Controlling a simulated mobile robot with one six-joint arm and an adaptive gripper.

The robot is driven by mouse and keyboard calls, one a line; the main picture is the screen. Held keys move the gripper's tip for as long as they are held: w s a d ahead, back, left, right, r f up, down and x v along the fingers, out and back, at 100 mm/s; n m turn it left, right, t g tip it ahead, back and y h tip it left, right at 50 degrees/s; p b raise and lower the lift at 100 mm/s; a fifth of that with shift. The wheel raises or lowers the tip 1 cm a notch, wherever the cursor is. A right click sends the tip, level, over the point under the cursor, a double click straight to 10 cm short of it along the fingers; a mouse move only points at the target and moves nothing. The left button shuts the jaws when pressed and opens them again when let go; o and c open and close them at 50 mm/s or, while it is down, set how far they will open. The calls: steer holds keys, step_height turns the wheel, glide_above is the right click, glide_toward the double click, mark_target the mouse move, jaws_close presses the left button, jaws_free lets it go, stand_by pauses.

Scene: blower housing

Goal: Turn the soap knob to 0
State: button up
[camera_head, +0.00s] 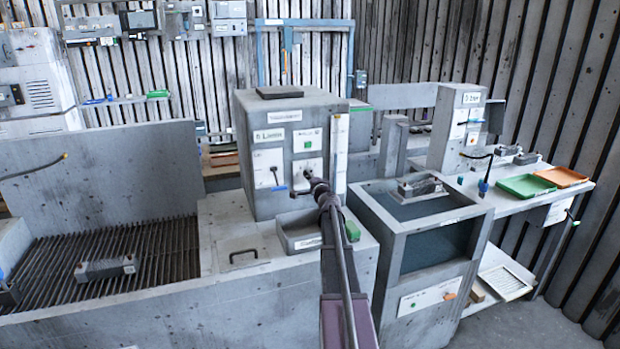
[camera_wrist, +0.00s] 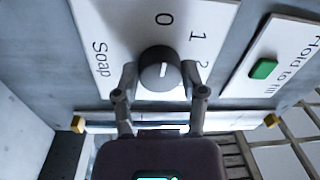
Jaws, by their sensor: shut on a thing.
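The soap knob (camera_wrist: 160,68) is a round dark grey knob with a short white line on its face. It sits on a white panel (camera_wrist: 100,20) marked "Soap", with 0, 1 and 2 around it. In the wrist view the line runs nearly straight up and down, roughly in line with the 0. My gripper (camera_wrist: 160,76) has one finger on each side of the knob and is shut on it. In the head view my gripper (camera_head: 312,182) is at the front panel of the grey box unit (camera_head: 250,110), and hides the knob.
A green button (camera_wrist: 263,68) on a "Hold to fill" panel lies right of the knob in the wrist view. In the head view a shallow grey tray (camera_head: 300,238) sits below my gripper. A grated basin (camera_head: 150,250) is to the left, a grey cabinet (camera_head: 420,275) to the right.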

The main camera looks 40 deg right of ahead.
steer(key=shift+w+d+n, duration=0.1)
steer(key=shift+n, duration=0.3)
steer(key=o, duration=1.1)
steer(key=shift+o, duration=0.2)
steer(key=shift+m, duration=0.4)
